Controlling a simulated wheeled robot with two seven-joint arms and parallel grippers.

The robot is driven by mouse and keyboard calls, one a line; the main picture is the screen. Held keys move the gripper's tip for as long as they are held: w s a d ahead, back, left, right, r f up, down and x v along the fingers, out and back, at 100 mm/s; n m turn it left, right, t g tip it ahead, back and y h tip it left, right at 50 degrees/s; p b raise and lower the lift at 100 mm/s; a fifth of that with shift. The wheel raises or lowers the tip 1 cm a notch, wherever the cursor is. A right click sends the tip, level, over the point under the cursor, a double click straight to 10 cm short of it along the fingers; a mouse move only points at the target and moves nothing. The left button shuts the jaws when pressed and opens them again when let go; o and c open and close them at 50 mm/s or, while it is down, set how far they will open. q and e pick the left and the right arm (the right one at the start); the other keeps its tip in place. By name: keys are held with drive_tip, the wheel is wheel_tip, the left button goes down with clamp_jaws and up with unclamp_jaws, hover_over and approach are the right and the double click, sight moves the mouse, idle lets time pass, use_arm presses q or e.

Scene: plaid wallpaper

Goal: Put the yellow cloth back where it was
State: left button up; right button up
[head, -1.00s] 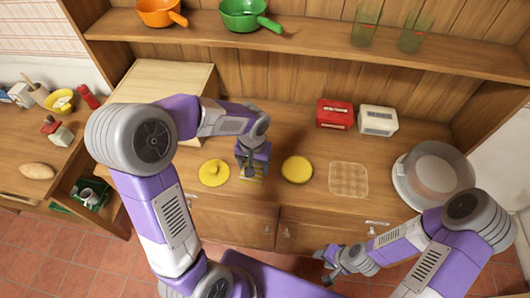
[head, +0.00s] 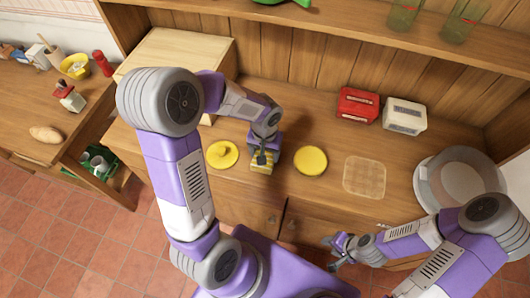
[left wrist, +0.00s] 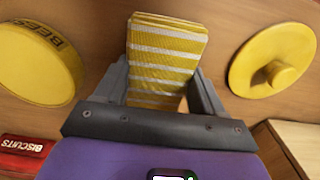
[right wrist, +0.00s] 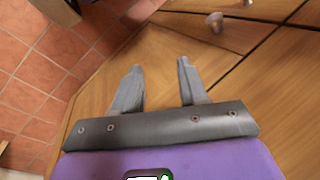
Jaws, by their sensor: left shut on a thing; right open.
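The yellow-and-white striped cloth (left wrist: 165,60) is a folded pad held between the fingers of my left gripper (left wrist: 165,95). In the head view the cloth (head: 262,168) is at the front part of the wooden counter, under my left gripper (head: 262,157). It lies between a yellow knobbed lid (head: 222,154) and a round yellow tin (head: 310,161). I cannot tell whether the cloth touches the counter. My right gripper (head: 338,252) is open and empty, low in front of the cabinet; its spread fingers (right wrist: 158,85) show in the right wrist view.
On the counter (head: 290,120), a red tin (head: 357,104), a white tin (head: 404,116), a pale square mat (head: 365,177) and a large round dish (head: 460,180) stand to the right. A pale wooden box (head: 180,60) is behind left. An open drawer (head: 97,170) juts out at left.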

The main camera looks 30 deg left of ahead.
use_arm(q)
drive_tip(key=shift+f, duration=0.2)
drive_tip(key=o, duration=0.9)
drive_tip(key=shift+o, duration=0.2)
drive_tip(key=shift+r, duration=0.15)
drive_tip(key=shift+r, duration=0.3)
wheel_tip(320, 180, up, 12)
drive_tip(key=p, duration=0.3)
drive_tip(key=shift+f, duration=0.15)
